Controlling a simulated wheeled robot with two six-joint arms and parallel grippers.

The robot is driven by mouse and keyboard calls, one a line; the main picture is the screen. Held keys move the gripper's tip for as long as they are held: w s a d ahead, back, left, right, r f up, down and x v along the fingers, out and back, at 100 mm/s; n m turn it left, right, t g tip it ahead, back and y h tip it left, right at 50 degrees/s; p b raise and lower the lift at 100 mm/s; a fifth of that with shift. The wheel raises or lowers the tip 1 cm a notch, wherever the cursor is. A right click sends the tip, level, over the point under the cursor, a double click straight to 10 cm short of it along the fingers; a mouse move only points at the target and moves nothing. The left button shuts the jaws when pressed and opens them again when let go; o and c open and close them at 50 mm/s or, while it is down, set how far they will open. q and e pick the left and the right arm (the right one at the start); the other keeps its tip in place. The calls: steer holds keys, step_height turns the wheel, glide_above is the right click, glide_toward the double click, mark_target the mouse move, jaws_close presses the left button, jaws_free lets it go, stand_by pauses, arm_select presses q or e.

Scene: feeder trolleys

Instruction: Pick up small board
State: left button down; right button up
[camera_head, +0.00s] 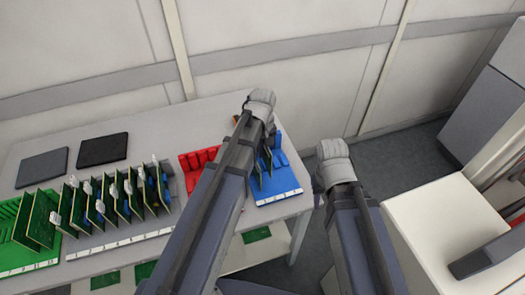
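Several upright green boards (124,200) with white and blue parts stand in a row in a white-fronted rack on the table. More green boards (38,222) stand in the green rack (12,262) at the left. A few narrow boards (266,163) stand in the blue rack (279,193), partly hidden by my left arm. I cannot tell which one is the small board. My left gripper (261,98) is over the far right part of the table, beyond the blue rack. My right gripper (332,150) is past the table's right edge. The fingertips of both are not clear.
The grey table (150,135) bears two dark flat pads, one grey (42,167) and one black (102,149). A red rack (195,164) sits left of my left arm. A wall runs behind the table. A white cabinet (440,220) stands at the right, with floor between.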

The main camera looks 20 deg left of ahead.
arm_select(q)
step_height(320, 180, up, 12)
steer(key=p, duration=1.1)
arm_select(e)
step_height(320, 180, up, 12)
arm_select(q)
steer(key=shift+f, duration=0.15)
arm_select(e)
steer(key=shift+f, duration=0.15)
